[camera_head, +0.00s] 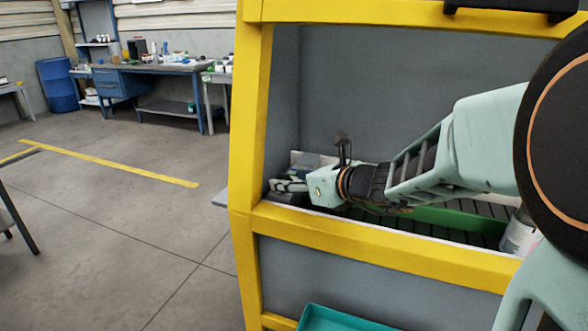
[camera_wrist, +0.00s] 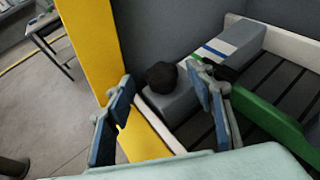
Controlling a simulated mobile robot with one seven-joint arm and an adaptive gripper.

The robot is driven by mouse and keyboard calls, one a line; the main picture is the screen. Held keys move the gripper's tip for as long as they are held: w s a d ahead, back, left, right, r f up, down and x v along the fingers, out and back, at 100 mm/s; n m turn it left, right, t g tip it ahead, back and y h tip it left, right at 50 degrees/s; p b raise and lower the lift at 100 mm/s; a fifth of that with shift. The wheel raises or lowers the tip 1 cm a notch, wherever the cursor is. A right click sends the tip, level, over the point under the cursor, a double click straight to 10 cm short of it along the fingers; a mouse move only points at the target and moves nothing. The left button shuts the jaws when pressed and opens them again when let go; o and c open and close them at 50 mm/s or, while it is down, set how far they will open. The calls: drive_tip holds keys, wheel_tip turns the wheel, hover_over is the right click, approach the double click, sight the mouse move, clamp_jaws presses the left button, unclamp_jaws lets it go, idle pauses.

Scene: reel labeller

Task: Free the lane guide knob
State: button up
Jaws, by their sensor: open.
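The dark round knob (camera_wrist: 160,77) sits at the near end of a grey block (camera_wrist: 226,50) in the wrist view. The green lane guide (camera_wrist: 268,122) runs to the right of it above dark slats; it also shows in the head view (camera_head: 445,218). My gripper (camera_wrist: 158,100) is open, with one finger to the left of the knob and one to its right in the picture. The knob appears beyond the fingers, and I see no contact. In the head view my gripper (camera_head: 288,184) is inside the yellow-framed machine at its left end, and the knob cannot be made out.
The machine's yellow post (camera_head: 245,120) stands close to the left of my gripper, and a yellow front rail (camera_head: 370,254) runs below my arm. A pale cylinder (camera_head: 516,235) stands at the right of the lane. A teal tray (camera_head: 345,319) is below. Open floor lies left.

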drive_tip(key=shift+x, duration=1.2)
drive_tip(key=c, duration=1.2)
